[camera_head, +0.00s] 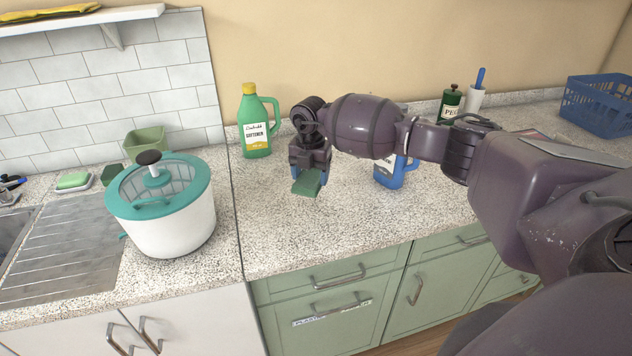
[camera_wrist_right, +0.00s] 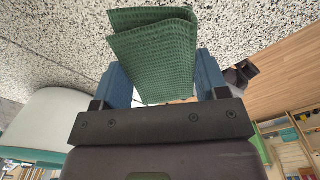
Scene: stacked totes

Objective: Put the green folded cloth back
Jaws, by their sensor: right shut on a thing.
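The green folded cloth (camera_head: 306,183) is held in my right gripper (camera_head: 309,172), above the speckled countertop in the head view. In the right wrist view the cloth (camera_wrist_right: 153,55) sits between the two blue fingers of the right gripper (camera_wrist_right: 160,85), its fold facing outward and a waffle texture showing. The right gripper is shut on it. The cloth appears clear of the counter, though the exact gap is hard to tell. My left gripper does not show in the head view.
A teal-and-white salad spinner (camera_head: 170,220) stands left, with a green tub (camera_head: 146,140) behind it. A green softener bottle (camera_head: 255,125) stands behind the gripper. A blue jug (camera_head: 392,174) is partly hidden by my arm. A blue basket (camera_head: 598,104) is far right. The front counter is clear.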

